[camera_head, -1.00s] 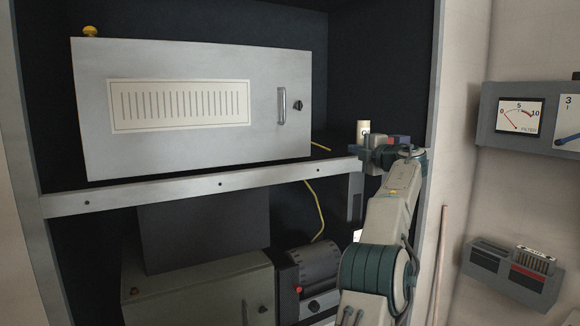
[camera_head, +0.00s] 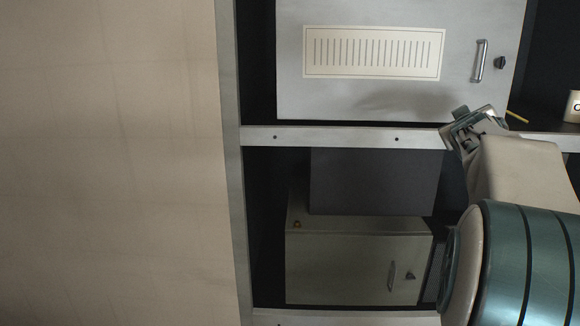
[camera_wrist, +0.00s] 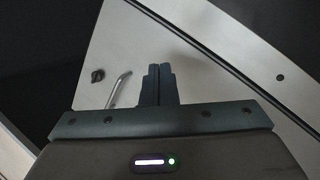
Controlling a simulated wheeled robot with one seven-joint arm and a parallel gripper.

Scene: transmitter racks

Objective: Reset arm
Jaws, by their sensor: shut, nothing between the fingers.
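My gripper (camera_wrist: 158,85) shows in the wrist view with its two dark fingers together and nothing between them. The grey cabinet door with its handle and knob lies beyond the fingertips. In the head view my arm comes in from the lower right, bent, with its wrist end in front of the metal shelf rail (camera_head: 345,137). The fingers are hard to make out there.
The upper cabinet (camera_head: 395,95) has a vented panel, a handle (camera_head: 479,61) and a knob. Below the rail are a dark box (camera_head: 372,182) and a lower cabinet (camera_head: 345,265). A pale cylinder (camera_head: 573,107) stands at the right edge. A bare wall (camera_head: 110,160) fills the left.

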